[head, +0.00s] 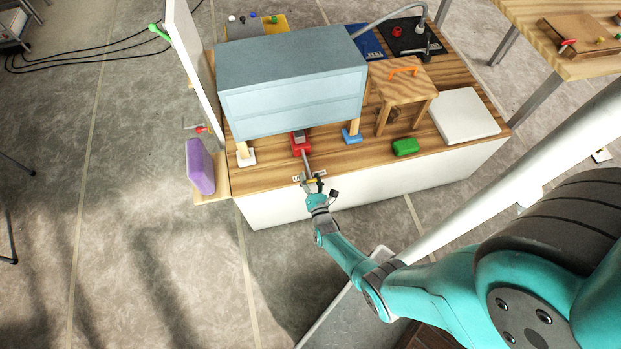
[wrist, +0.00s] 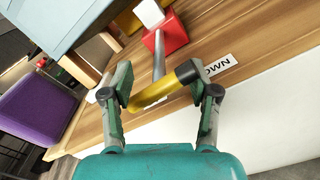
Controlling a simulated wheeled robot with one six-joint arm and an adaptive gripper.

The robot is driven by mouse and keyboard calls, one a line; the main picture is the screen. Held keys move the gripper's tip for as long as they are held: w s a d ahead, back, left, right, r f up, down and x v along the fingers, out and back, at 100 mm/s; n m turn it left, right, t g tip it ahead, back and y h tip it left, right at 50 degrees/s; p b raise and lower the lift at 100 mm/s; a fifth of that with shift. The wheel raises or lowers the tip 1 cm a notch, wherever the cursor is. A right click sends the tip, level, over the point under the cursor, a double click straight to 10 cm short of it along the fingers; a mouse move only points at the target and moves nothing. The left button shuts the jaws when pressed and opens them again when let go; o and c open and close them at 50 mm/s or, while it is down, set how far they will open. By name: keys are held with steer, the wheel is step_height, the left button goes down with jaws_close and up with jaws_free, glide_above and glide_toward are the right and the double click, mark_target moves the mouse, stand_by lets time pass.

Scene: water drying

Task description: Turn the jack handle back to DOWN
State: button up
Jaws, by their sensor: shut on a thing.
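The red jack (head: 300,147) stands on the wooden platform under the front edge of the blue-grey cabinet (head: 292,85); it also shows in the wrist view (wrist: 172,36). Its grey rod (wrist: 159,58) reaches toward me and ends in a yellow crosswise grip with a black end, the jack handle (wrist: 152,93). My gripper (wrist: 158,92) is shut on this grip, with one finger at each end; in the head view my gripper (head: 313,183) is at the platform's front edge. A white label (wrist: 219,66) reading "OWN" lies beside the black end; its first letter is hidden.
The cabinet's wooden legs stand on a white foot (head: 246,158) and a blue foot (head: 351,136). A green block (head: 405,147) and a wooden stool (head: 402,86) are to the right. A purple sponge-like block (head: 200,167) is at left. The floor in front is clear.

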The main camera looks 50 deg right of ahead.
steer(key=shift+s+a+f, duration=0.15)
steer(key=shift+s, duration=0.05)
stand_by(0.3)
steer(key=o, duration=1.1)
steer(key=shift+c, duration=0.2)
steer(key=shift+o, duration=0.6)
steer(key=v, duration=1.2)
